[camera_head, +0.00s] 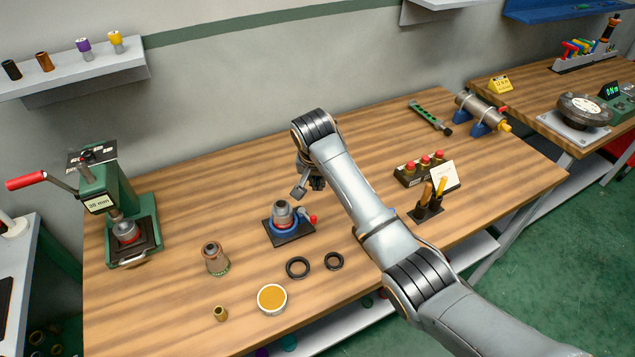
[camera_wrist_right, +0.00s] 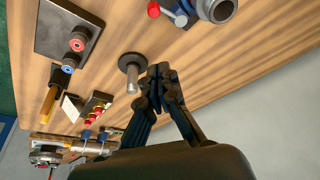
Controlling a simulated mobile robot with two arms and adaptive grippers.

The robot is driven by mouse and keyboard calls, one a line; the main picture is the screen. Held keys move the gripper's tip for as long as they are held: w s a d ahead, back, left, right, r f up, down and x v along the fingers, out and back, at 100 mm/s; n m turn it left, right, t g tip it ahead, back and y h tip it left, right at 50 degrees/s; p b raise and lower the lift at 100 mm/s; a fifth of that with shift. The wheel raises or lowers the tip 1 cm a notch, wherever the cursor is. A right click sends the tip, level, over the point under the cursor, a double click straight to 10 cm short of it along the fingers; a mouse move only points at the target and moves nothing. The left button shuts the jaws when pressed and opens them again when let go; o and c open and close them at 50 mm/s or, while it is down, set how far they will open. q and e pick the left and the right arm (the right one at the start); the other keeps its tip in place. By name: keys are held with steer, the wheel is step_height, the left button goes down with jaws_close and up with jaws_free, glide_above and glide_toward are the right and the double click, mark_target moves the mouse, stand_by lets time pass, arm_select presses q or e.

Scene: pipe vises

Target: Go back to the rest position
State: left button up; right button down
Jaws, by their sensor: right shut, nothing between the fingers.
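My right arm reaches in from the lower right of the head view and bends over the middle of the workbench (camera_head: 370,150). My right gripper (camera_head: 317,184) hangs below its wrist, partly hidden, behind the small vise (camera_head: 284,217). In the right wrist view the right gripper (camera_wrist_right: 157,82) has its fingers together with nothing between them. A metal pin on a round black base (camera_wrist_right: 131,75) shows close beside the fingertips; I cannot tell whether they touch. My left gripper is in neither view.
A green press (camera_head: 107,215) with a red handle stands at the left. A pipe fitting (camera_head: 215,258), black rings (camera_head: 298,267) and an orange-topped tin (camera_head: 272,298) lie at the front. A red-button box (camera_head: 420,168) and tool holder (camera_head: 430,209) stand right of my arm.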

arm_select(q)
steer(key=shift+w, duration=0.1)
arm_select(e)
steer(key=shift+f, duration=0.15)
